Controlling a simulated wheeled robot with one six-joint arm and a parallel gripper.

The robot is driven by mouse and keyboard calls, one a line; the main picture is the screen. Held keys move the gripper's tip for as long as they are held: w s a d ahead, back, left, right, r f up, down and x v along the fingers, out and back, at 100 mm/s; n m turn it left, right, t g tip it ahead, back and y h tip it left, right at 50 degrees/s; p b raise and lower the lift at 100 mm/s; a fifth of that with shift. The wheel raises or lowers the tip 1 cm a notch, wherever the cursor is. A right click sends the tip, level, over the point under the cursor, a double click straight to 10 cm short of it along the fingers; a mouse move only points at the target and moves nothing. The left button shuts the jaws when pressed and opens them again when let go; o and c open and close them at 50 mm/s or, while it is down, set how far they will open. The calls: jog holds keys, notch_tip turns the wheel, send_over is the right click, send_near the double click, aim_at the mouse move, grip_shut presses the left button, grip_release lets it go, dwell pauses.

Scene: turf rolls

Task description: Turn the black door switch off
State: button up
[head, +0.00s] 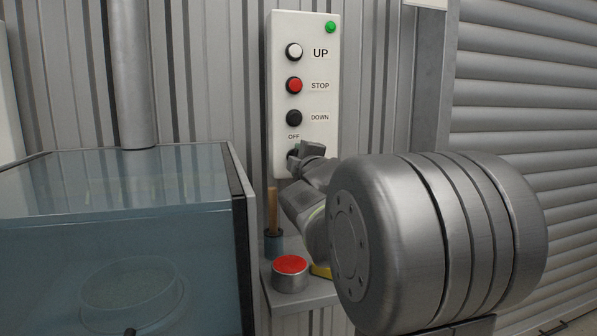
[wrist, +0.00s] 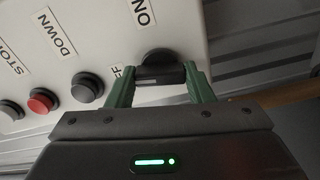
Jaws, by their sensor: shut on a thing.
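The white control panel (head: 318,140) is on the corrugated wall, with the black door switch near its lower end, below the OFF label (head: 294,136). In the head view my gripper (head: 299,158) covers most of the switch. In the wrist view the black switch (wrist: 158,62) sits between the two green fingers of my gripper (wrist: 157,78), which are shut on its sides. The ON label (wrist: 140,12) and a partly covered OFF label are beside it. Which label the switch points at cannot be told.
The panel has white UP, red STOP and black DOWN (head: 294,118) buttons and a green lamp (head: 330,27). Below is a shelf with a red-topped can (head: 290,274). A clear-walled box (head: 120,240) stands at left; a roller shutter (head: 525,110) is at right.

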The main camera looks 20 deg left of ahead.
jog(key=shift+f+n+b, duration=0.1)
jog(key=shift+n+b, duration=0.5)
jog(key=shift+n, duration=0.5)
jog(key=o, duration=1)
jog(key=p+v, duration=0.2)
jog(key=v, duration=1.1)
jog(key=shift+s+d+p, duration=0.25)
jog(key=shift+s+p, duration=0.05)
jog(key=shift+p, duration=0.05)
